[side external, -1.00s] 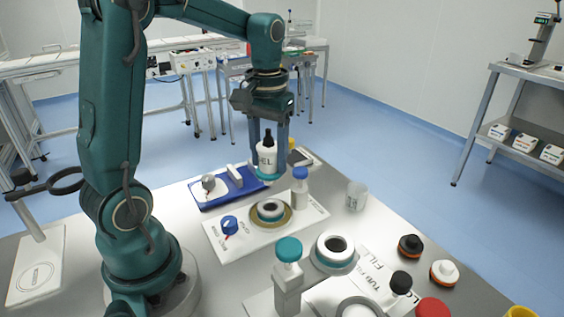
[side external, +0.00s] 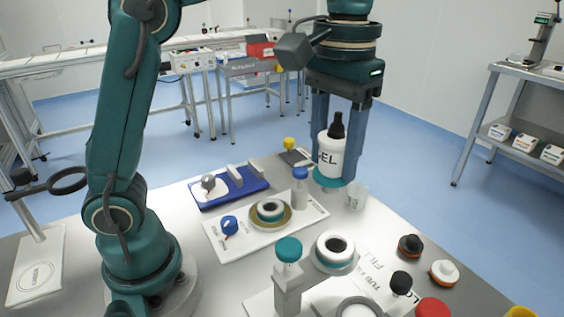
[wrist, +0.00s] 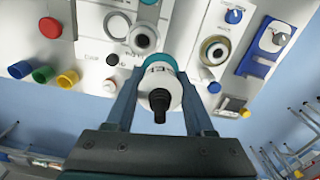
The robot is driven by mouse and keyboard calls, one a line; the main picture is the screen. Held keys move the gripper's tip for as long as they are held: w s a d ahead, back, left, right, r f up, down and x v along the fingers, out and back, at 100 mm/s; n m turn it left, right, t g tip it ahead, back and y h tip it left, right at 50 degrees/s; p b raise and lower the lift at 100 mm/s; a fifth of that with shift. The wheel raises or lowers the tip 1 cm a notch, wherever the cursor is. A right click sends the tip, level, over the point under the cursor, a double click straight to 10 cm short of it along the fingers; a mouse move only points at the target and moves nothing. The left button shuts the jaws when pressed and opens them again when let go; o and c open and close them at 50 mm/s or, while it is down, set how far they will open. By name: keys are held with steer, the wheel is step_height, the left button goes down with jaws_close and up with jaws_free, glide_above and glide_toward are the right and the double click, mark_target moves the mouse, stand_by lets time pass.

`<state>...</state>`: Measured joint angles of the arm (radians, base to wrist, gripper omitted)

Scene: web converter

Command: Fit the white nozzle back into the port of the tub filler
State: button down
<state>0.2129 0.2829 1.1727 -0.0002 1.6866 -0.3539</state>
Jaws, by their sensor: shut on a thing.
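My gripper (side external: 333,172) is shut on the white nozzle (side external: 328,158), which has a dark letter label, a black tip pointing up and a teal ring at its bottom. It is held upright above the table, behind the tub filler. In the wrist view the nozzle (wrist: 160,72) sits between the fingers with its black tip towards the camera. The tub filler's port (side external: 335,247) is a white ring with a dark hole and a teal band, beside the "TUB FILL" lettering. It also shows in the wrist view (wrist: 143,29), just beyond the nozzle.
A second port with a gold ring (side external: 270,213) is on a white plate with a blue knob (side external: 229,225). A blue-capped bottle (side external: 300,190), clear cup (side external: 357,196) and teal-capped post (side external: 288,275) stand nearby. A blue tray (side external: 206,203) lies behind.

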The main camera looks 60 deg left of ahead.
steer(key=d, duration=0.2)
steer(key=s+d+m, duration=0.1)
steer(key=shift+d+r+m, duration=0.1)
steer(key=shift+d+m, duration=0.2)
steer(key=shift+d, duration=0.1)
steer(key=shift+f, duration=2.8)
steer(key=shift+f, duration=1.9)
steer(key=shift+c, duration=0.9)
jaws_free()
steer(key=shift+r, duration=0.15)
